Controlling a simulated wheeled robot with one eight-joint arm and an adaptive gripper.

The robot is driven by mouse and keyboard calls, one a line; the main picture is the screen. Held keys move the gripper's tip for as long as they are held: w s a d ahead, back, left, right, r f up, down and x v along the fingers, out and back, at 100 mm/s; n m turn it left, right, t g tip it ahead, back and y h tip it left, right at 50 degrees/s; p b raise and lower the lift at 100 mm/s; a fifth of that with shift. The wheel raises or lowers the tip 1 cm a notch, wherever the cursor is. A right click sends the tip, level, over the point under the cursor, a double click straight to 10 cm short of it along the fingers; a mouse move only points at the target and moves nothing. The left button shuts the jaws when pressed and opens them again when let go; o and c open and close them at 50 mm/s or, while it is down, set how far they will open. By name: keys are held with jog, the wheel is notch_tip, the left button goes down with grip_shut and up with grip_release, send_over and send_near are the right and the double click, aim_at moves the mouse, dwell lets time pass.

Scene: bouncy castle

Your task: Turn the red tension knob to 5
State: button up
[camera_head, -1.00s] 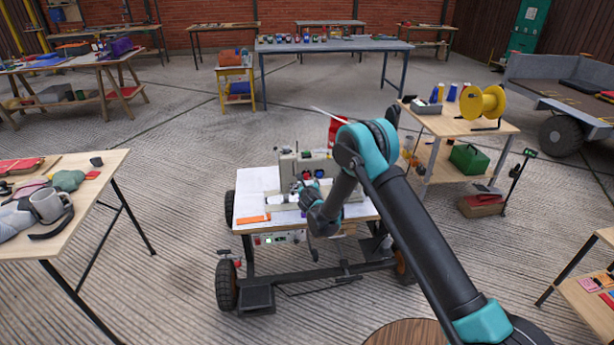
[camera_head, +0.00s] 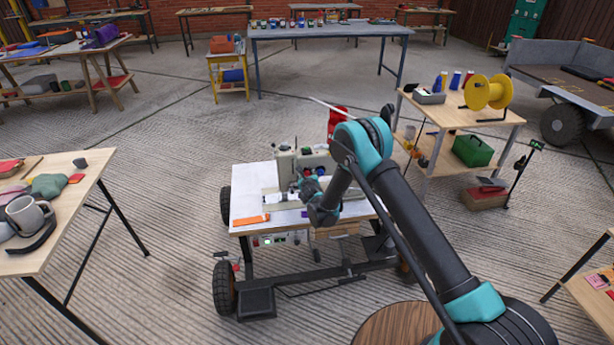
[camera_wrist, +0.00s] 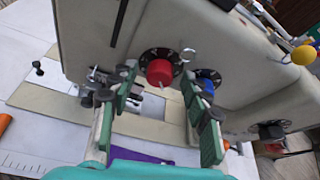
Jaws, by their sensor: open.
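The red tension knob (camera_wrist: 160,72) sits on a black numbered dial (camera_wrist: 146,57) on the beige sewing machine (camera_wrist: 85,45). The dial's marks are too small to read surely. My gripper (camera_wrist: 158,80) is open, with one green-and-black finger on each side of the red knob in the wrist view. I cannot tell whether either fingertip touches it. A blue knob (camera_wrist: 208,80) is close by the right finger. In the head view, the sewing machine (camera_head: 288,162) stands on a cart and my gripper (camera_head: 310,186) is in front of it, partly hidden by my arm.
The cart top (camera_head: 245,205) carries white sheets and an orange item (camera_head: 252,219). A side table (camera_head: 458,117) with a yellow reel (camera_head: 487,91) stands right of the cart.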

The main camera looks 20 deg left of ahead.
jog(key=shift+c, duration=0.3)
grip_shut()
jog(key=n, duration=0.1)
jog(key=n+t+h, duration=0.1)
jog(key=n, duration=0.1)
jog(key=shift+s+a+f+h, duration=0.1)
jog(key=shift+s+a+h, duration=0.1)
jog(key=shift+h, duration=0.1)
jog(key=shift+f+n+t+h, duration=0.15)
jog(key=shift+n+t+h, duration=0.35)
jog(key=shift+n+t, duration=0.8)
jog(key=shift+n+g, duration=0.3)
jog(key=shift+n, duration=0.1)
jog(key=shift+o, duration=0.3)
grip_release()
